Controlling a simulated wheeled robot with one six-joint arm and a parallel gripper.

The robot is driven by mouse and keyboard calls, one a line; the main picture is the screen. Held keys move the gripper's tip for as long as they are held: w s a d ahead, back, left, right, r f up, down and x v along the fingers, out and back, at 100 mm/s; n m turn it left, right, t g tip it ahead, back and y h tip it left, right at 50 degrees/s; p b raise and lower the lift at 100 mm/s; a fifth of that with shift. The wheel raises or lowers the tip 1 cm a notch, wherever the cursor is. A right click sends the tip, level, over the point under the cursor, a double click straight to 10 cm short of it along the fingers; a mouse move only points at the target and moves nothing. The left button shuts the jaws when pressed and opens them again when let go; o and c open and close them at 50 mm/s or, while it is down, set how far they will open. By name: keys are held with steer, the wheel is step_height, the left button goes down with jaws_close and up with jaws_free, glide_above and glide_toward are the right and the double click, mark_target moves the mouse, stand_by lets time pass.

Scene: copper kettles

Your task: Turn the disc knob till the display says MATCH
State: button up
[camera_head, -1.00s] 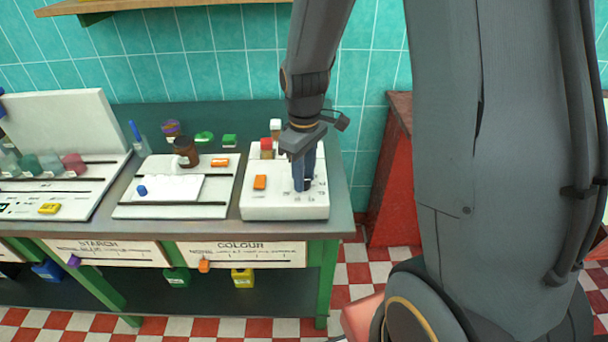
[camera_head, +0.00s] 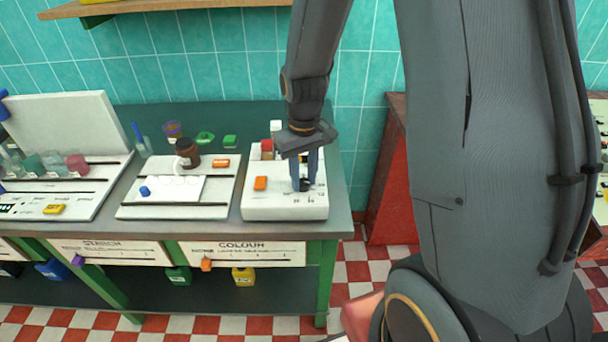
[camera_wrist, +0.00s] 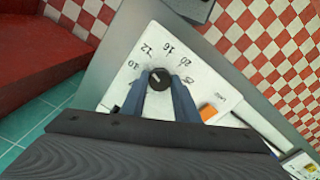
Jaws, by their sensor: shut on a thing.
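The dark disc knob (camera_wrist: 158,79) sits on the white device (camera_head: 285,207) at the right end of the bench. Numbers are printed around it, including 12, 16 and 20. My gripper (camera_head: 305,186) points down over the device, its two blue fingers shut on the knob. In the wrist view my gripper (camera_wrist: 159,84) has one finger on each side of the knob. A light pointer line shows on the knob's top. An orange button (camera_head: 260,183) lies left of the knob. I cannot read the word MATCH on any display.
Left of the device is a white board (camera_head: 178,207) with a brown jar (camera_head: 188,152). A red cabinet (camera_head: 385,180) is right of the bench. Drawers with sliders (camera_head: 240,254) line the bench front.

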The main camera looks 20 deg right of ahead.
mark_target(304, 182)
steer(key=shift+w+m+p, duration=0.1)
steer(key=shift+m+p, duration=0.2)
steer(key=shift+m, duration=0.8)
steer(key=o, duration=1.1)
steer(key=shift+r, duration=0.1)
steer(key=shift+r+b, duration=0.9)
steer(key=shift+r, duration=2.95)
steer(key=shift+t, duration=0.7)
steer(key=s+f+b, duration=0.1)
steer(key=s, duration=0.2)
steer(key=s+f, duration=0.1)
steer(key=s, duration=0.2)
steer(key=s+f+b, duration=0.1)
steer(key=s+f, duration=0.1)
steer(key=s, duration=0.2)
steer(key=shift+s+b, duration=0.1)
steer(key=shift+b, duration=0.2)
